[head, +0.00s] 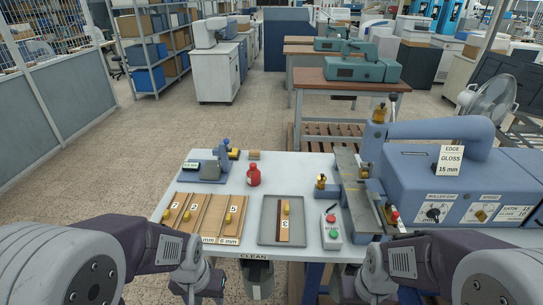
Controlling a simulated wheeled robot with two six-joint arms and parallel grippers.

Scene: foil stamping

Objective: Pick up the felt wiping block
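A small tan-brown block (254,155) lies near the back edge of the white table, and it may be the felt wiping block; at this size I cannot make out felt. My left gripper (197,288) is low in front of the table's front left edge, well apart from that block. Its fingertips are not clear, and I see nothing held in it. My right gripper (372,283) is at the table's front edge on the right, far from the block, with its fingers mostly hidden.
A red bottle (253,176) stands just in front of the block. A small blue press (222,160) is to its left. Wooden boards (207,214), a grey tray (266,232) and a button box (331,234) lie in front. A large blue machine (430,180) fills the right side.

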